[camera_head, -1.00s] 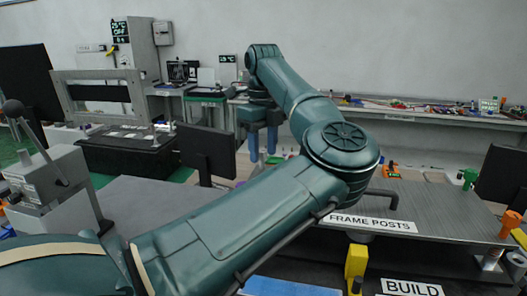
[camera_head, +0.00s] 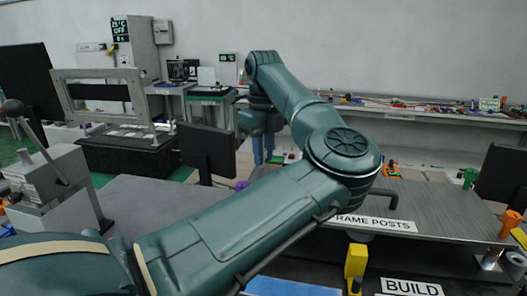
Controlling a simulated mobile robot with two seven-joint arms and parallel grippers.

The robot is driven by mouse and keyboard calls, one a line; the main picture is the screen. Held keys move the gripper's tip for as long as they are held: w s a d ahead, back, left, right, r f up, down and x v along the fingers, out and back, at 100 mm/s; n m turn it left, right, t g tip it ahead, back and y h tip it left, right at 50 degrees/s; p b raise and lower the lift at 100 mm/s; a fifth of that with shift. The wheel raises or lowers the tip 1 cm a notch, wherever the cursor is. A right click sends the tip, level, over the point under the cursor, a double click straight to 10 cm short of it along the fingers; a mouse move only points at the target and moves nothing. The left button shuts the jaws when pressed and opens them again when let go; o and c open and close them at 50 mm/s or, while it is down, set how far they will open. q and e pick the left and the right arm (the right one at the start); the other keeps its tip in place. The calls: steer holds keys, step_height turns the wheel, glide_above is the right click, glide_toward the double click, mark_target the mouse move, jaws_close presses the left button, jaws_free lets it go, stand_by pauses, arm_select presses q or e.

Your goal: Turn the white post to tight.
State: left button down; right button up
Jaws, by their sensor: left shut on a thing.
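My left arm reaches across the head view to the frame-posts table (camera_head: 440,215), with its label partly covered by the arm. My left gripper (camera_head: 264,150) points down at the far side of the table, its blue fingers close together. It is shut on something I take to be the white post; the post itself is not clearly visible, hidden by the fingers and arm. Whether it stands tight cannot be told. My right gripper is not in view.
A purple knob (camera_head: 241,185) shows beside my arm. Orange (camera_head: 391,170) and green (camera_head: 469,178) posts stand on the table's right half, another orange post (camera_head: 510,222) at its right edge. A yellow piece (camera_head: 355,262) stands in front. A dark monitor (camera_head: 208,152) stands left of the gripper.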

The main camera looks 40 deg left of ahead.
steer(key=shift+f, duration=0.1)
arm_select(q)
steer(key=shift+m+b, duration=0.45)
steer(key=shift+m, duration=0.35)
steer(key=m+b, duration=0.1)
steer(key=m, duration=0.2)
steer(key=shift+s, duration=0.1)
steer(key=m+b, duration=0.1)
steer(key=m, duration=0.2)
steer(key=shift+a, duration=0.1)
steer(key=m+b, duration=0.2)
steer(key=m, duration=0.3)
steer(key=shift+s+a+m, duration=0.1)
steer(key=shift+m, duration=0.2)
steer(key=m+b, duration=0.1)
steer(key=m, duration=0.2)
steer(key=shift+a+m, duration=0.1)
steer(key=shift+m, duration=0.6)
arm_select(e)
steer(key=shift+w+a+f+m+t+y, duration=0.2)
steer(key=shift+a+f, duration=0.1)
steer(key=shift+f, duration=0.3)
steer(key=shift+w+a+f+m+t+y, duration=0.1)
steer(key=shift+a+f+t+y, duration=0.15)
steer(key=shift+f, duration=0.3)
arm_select(q)
steer(key=shift+r, duration=0.1)
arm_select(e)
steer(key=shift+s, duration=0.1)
